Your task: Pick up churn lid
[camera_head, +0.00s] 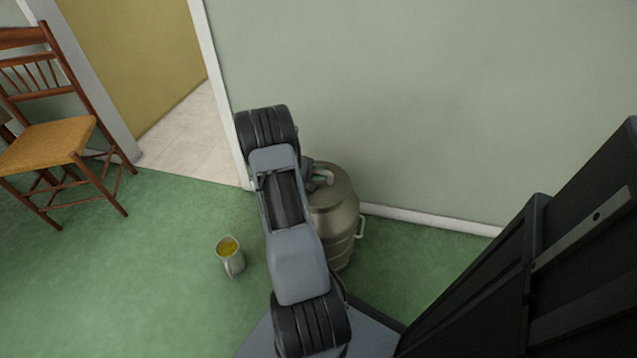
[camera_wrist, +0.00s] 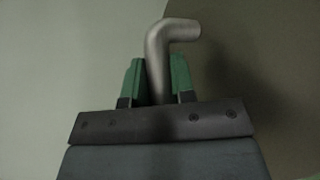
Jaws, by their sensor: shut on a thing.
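A metal churn (camera_head: 338,220) stands on the green floor by the wall, partly hidden behind my arm. Its lid (camera_head: 338,182) is on top and has a bent metal handle (camera_head: 325,177). In the wrist view the handle (camera_wrist: 158,62) rises between the two green fingertips of my gripper (camera_wrist: 157,82), and the brown lid surface (camera_wrist: 270,80) fills the right side. My gripper is shut on the handle. In the head view my gripper (camera_head: 314,173) is at the lid, mostly covered by my arm. I cannot tell whether the lid is lifted off the churn.
A light jug (camera_head: 232,264) with yellow contents stands on the floor left of my arm. A wooden chair (camera_head: 48,140) stands at the far left, beside an open doorway (camera_head: 185,130). The wall (camera_head: 440,110) is close behind the churn. The floor at lower left is clear.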

